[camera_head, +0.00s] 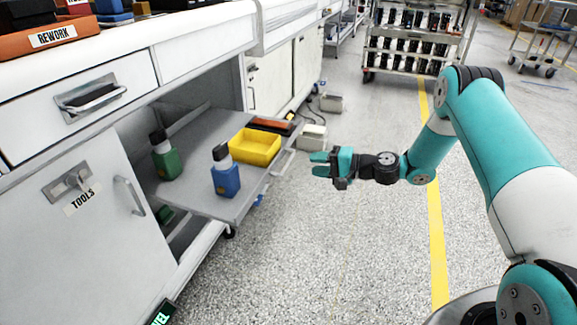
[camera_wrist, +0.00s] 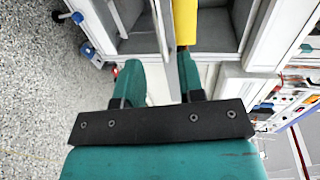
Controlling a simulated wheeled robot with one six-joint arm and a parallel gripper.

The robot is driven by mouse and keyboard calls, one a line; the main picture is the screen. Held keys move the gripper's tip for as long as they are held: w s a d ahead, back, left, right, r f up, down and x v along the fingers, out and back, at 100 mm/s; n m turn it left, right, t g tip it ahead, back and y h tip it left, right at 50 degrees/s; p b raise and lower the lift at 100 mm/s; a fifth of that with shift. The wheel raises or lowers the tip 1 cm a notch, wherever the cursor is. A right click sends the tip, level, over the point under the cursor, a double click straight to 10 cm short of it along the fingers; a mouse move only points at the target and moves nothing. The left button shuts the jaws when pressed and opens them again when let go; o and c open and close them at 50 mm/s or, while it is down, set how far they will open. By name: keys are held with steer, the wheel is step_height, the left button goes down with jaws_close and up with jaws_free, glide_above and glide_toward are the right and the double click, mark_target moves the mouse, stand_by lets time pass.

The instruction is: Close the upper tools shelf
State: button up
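The upper tools shelf (camera_head: 205,197) is a grey tray pulled out of the cabinet, with a pale bar handle (camera_head: 284,163) on its front edge. A green bottle (camera_head: 166,160), a blue bottle (camera_head: 226,175) and a yellow bin (camera_head: 255,147) are on it. My gripper (camera_head: 318,164) is to the right of the handle, apparently just short of it and pointing toward the shelf. In the wrist view my gripper (camera_wrist: 156,68) has its teal fingers apart. The shelf's front edge shows beyond the gap, and part of the yellow bin (camera_wrist: 185,22) shows too.
The TOOLS door (camera_head: 85,215) is at the left, below a closed drawer (camera_head: 85,100). Several boxes (camera_head: 312,137) are on the floor behind the shelf. A cart (camera_head: 415,40) stands at the back. Speckled floor lies clear in front of the shelf.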

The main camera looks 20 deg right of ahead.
mark_target(288, 162)
steer(key=b+x, duration=0.1)
steer(key=x, duration=0.8)
steer(key=shift+a, duration=0.1)
jaws_close()
